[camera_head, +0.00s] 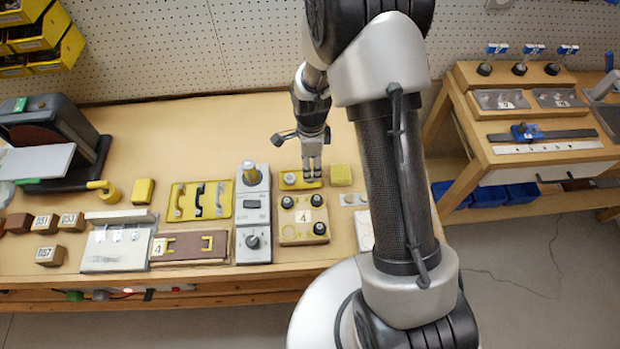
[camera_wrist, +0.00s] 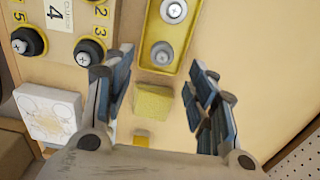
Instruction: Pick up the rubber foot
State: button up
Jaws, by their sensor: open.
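Several black round pieces with pale screw-like centres sit on a tan panel marked 4 (camera_head: 303,217); they look like rubber feet, but I cannot tell which one the task names. One black round piece (camera_wrist: 29,42) and another (camera_wrist: 90,53) show in the wrist view. A yellow tray (camera_wrist: 184,40) holds two grey round discs, possibly rubber feet too; one is the near disc (camera_wrist: 162,54). My gripper (camera_head: 312,176) is over the tray's right end in the head view. In the wrist view my gripper (camera_wrist: 161,68) is open and empty, its fingers apart.
A yellow block (camera_wrist: 153,103) lies beside the tray, between my fingers in the picture. A white patterned piece (camera_wrist: 52,115) lies near the panel. A grey switch box (camera_head: 253,214) stands left of the panel. Bare bench (camera_head: 230,125) lies behind. My arm hides the bench's right end.

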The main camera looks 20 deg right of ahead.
jog(key=f+b, duration=0.2)
jog(key=f, duration=0.3)
jog(key=shift+w+f, duration=0.2)
jog(key=shift+c, duration=0.4)
jog(key=c, duration=0.9)
jog(key=shift+r, duration=0.15)
notch_tip(320, 180, up, 20)
jog(key=p, duration=0.5)
jog(key=shift+p, duration=0.3)
